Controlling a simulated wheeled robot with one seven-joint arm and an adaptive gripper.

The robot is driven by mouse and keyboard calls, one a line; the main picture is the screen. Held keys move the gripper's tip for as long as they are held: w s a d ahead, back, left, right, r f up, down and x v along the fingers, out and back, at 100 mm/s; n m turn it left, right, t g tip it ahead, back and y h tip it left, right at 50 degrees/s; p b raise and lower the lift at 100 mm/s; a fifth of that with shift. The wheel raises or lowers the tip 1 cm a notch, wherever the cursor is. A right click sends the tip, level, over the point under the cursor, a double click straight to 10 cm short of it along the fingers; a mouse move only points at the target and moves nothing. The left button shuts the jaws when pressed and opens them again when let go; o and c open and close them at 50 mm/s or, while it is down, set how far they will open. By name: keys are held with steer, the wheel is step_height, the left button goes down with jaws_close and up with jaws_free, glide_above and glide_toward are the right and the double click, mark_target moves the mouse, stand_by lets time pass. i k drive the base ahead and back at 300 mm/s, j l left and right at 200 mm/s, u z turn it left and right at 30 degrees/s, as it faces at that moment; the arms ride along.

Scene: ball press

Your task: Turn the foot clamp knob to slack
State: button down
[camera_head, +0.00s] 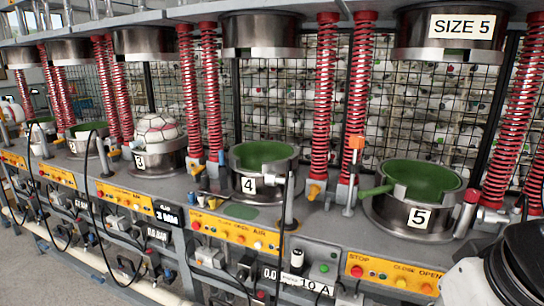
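I cannot tell for sure which part is the foot clamp knob. A small white cylinder with a dark base (297,260) stands on the grey front panel between stations 4 and 5, above a "10 A" label. An orange-topped post (355,152) rises beside the station 5 mould (400,205), which is green inside and has a green handle at its left. My white and black arm part fills the lower right corner. My gripper's fingers do not show.
Button panels marked STOP, CLOSE and OPEN (395,274) line the bench front. The station 4 mould (262,175) is green inside and holds no ball. A ball (156,130) sits in the station 3 mould. Red springs (358,95) and hanging black cables crowd the bench.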

mark_target(205, 178)
steer(key=i+j, duration=1.5)
